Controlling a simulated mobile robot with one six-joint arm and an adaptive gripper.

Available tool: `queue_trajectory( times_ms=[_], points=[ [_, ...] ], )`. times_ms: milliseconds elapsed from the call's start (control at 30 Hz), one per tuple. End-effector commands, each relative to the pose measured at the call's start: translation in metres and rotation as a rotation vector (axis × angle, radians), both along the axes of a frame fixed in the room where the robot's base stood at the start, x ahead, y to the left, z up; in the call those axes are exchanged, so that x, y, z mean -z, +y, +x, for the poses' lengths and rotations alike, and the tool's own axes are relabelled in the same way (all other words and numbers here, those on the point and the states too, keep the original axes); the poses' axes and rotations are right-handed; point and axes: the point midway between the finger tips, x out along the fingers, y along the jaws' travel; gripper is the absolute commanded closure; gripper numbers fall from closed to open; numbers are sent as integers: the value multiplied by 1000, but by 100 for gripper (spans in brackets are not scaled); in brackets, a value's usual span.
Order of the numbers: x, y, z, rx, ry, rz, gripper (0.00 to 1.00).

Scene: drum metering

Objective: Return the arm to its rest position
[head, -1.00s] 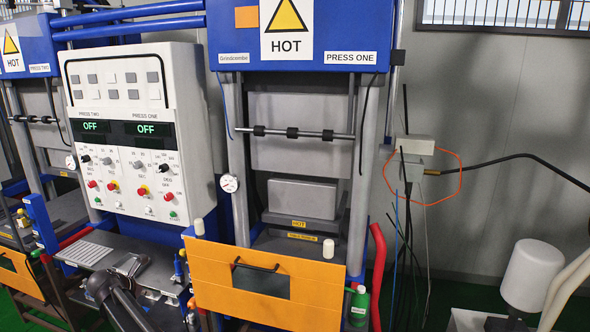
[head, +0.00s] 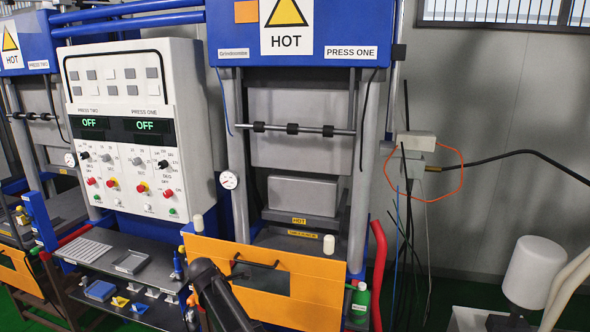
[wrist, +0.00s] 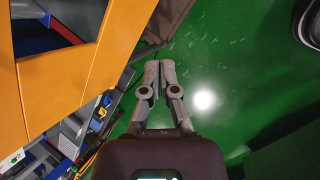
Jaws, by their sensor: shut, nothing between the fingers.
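My gripper (wrist: 152,75) shows in the wrist view, its two grey fingers together with nothing between them. It points down over the green floor (wrist: 215,80), beside the orange panel of the press. In the head view my dark arm (head: 215,295) rises from the bottom edge in front of the orange panel (head: 300,283); the gripper itself is not visible there.
The orange panel with a black handle (head: 255,264) is close to my arm. A shelf with small trays (head: 130,262) and parts lies to its left. A green bottle (head: 360,303) and a red hose (head: 378,270) are to its right. Open floor shows in the wrist view.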

Motion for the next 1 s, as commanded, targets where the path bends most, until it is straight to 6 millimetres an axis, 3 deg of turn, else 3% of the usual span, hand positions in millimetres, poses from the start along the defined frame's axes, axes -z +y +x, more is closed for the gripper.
queue_trajectory(
  times_ms=[33,100,400,700,1000],
  points=[
    [5,-27,-6,72,6,30,100],
    [9,-55,-11,171,12,73,100],
    [25,-165,-43,600,31,238,100],
    [39,-259,-92,1037,45,381,100],
    [50,-332,-152,1475,54,501,100]
  ],
)
